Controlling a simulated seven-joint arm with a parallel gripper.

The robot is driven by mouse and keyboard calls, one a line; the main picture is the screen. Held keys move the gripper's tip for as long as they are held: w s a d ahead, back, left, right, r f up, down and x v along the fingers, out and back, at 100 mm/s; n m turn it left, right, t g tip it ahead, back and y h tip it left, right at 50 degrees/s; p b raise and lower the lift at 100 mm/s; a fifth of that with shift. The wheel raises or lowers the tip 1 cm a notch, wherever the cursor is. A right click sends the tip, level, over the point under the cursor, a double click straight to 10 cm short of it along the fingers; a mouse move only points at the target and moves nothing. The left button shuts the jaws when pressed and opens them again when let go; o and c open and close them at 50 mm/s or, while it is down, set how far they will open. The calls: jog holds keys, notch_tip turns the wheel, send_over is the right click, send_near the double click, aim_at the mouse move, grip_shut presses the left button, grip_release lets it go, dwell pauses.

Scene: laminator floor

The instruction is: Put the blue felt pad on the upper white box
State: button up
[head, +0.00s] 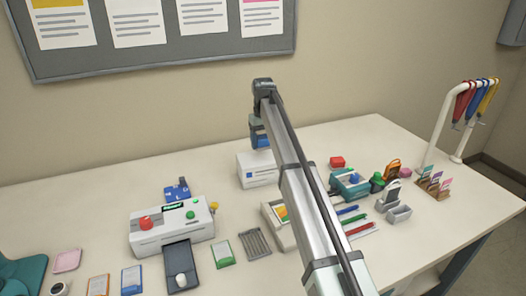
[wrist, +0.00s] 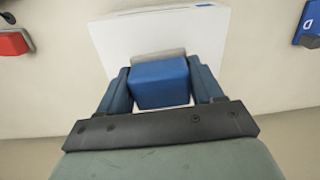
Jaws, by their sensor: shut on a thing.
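My gripper (wrist: 160,85) is shut on the blue felt pad (wrist: 160,83), a thick blue block between its two blue-grey fingers in the wrist view. In the head view the gripper (head: 260,135) hangs from the arm's end over the back of the table. The white box (head: 258,170) with a blue stripe stands just below it, partly hidden by my arm. The wrist view shows the white box's pale top (wrist: 115,38) behind the pad. I cannot tell whether the pad touches it. No second box of this kind is clearly seen.
A white laminator (head: 172,228) with a red knob stands left of the box, with a blue item (head: 177,190) behind it. A tray (head: 277,226) with papers is in front, partly behind my arm.

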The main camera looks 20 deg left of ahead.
aim_at(263, 158)
jog(key=shift+f, duration=2.15)
jog(key=shift+f, duration=0.15)
jog(key=o, duration=1.1)
jog(key=shift+c, duration=0.2)
notch_tip(263, 158, up, 12)
jog(key=shift+r, duration=0.2)
